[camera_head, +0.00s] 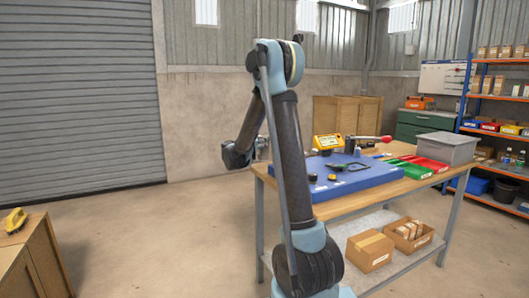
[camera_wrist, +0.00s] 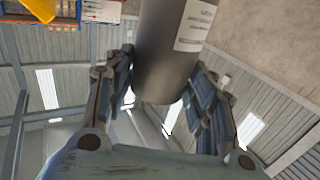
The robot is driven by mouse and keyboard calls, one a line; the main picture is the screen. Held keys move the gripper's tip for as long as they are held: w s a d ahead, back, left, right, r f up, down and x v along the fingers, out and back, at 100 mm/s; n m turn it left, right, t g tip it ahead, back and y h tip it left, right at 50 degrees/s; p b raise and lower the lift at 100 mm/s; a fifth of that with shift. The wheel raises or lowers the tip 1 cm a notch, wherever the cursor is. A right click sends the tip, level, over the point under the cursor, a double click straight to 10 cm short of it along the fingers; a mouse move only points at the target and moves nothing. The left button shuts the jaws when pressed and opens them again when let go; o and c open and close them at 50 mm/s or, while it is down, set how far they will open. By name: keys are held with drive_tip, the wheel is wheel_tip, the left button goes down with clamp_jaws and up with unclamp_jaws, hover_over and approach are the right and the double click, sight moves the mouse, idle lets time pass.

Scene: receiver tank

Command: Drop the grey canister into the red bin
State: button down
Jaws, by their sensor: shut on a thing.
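The grey canister (camera_wrist: 170,55), a dark grey cylinder with a white printed label, is between the two fingers of my gripper (camera_wrist: 165,95) in the wrist view. My gripper is shut on it; the canister's upper part in the picture runs out of frame. In the head view my arm's end hangs left of the workbench, and the gripper and canister are mostly hidden or too small to make out. A shallow red bin (camera_head: 432,164) lies on the right part of the workbench (camera_head: 372,204), well to the right of my arm's end.
A green bin (camera_head: 408,171) lies beside the red one, with a grey box (camera_head: 440,147) behind. A blue mat (camera_head: 365,180) carries small tools, with a yellow device (camera_head: 328,142) at its back. Cardboard boxes (camera_head: 369,250) sit on the lower shelf.

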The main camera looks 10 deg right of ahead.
sight(263, 153)
drive_tip(key=shift+f, duration=2.1)
drive_tip(key=c, duration=0.7)
unclamp_jaws()
